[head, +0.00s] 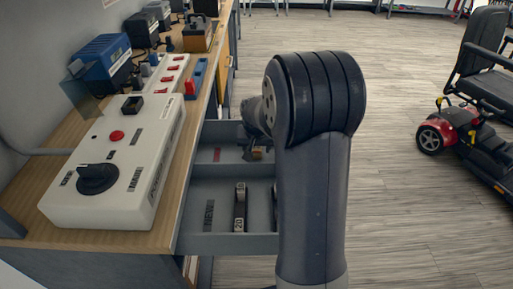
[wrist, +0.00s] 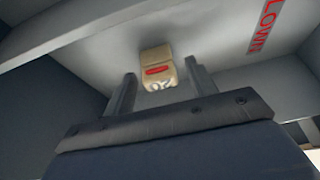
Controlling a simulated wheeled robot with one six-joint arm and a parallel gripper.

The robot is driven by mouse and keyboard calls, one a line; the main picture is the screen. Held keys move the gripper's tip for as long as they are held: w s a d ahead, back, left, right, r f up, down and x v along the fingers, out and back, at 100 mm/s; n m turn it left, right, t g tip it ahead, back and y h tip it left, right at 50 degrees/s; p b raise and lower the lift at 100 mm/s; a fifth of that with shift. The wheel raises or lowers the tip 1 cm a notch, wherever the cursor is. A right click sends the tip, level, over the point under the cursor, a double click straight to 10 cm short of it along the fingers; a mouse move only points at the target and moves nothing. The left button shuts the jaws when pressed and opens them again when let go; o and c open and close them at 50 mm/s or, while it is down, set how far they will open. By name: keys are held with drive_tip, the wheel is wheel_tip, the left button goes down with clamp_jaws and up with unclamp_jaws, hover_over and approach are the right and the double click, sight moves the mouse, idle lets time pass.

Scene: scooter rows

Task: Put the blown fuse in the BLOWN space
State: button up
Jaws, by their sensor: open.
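The fuse (wrist: 157,66) is a small tan block with a red mark and a "20" on it. In the wrist view it sits on the grey floor of the drawer space with the red BLOWN label (wrist: 264,27), whose first letter is cut off. My gripper (wrist: 160,80) is open, with one finger on each side of the fuse; I cannot tell whether either touches it. In the head view the fuse (head: 258,153) shows partly in the far drawer space, beside its red label (head: 217,155), and my arm hides much of that space.
A divider (head: 217,171) separates the spaces. A white control box (head: 120,165) stands on the wooden bench. A red scooter (head: 458,133) stands right; the floor between is clear.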

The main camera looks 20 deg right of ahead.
drive_tip(key=p+v, duration=0.2)
drive_tip(key=v, duration=0.9)
drive_tip(key=shift+s+r, duration=0.2)
drive_tip(key=shift+r, duration=0.1)
drive_tip(key=shift+p, duration=0.3)
